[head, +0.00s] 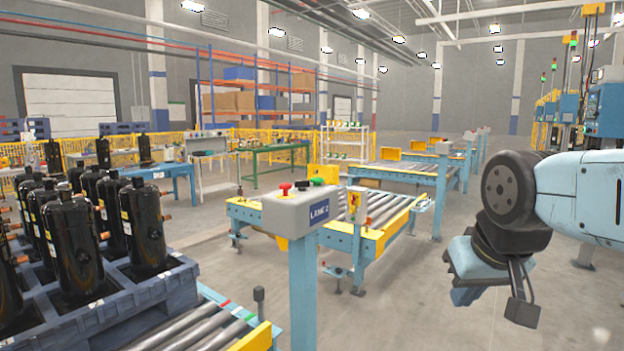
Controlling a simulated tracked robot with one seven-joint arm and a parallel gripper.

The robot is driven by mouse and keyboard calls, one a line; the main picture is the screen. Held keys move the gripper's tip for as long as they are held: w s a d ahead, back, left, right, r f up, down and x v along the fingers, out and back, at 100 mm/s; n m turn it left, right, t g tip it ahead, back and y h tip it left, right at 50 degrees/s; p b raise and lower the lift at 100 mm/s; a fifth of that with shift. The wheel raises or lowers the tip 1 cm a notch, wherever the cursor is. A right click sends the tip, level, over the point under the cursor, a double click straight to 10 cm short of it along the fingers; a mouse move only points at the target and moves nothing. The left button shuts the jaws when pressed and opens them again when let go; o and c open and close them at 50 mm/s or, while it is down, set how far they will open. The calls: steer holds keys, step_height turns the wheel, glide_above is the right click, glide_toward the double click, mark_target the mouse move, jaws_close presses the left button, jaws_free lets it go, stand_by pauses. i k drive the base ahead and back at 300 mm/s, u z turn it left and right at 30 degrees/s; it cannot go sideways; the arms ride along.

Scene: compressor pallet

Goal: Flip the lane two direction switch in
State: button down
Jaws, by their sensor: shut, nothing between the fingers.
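The control box (290,213), a grey box labelled LANE 2, stands on a light-blue post (303,290) near the middle of the head view.
A roller conveyor (385,204) with yellow guards lies behind the box. Another roller lane (190,328) runs at the front left, beside a pallet (150,290) carrying several black compressors.

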mark_target(302, 185)
steer(key=u, duration=0.15)
steer(key=i, duration=0.95)
steer(key=z, duration=0.1)
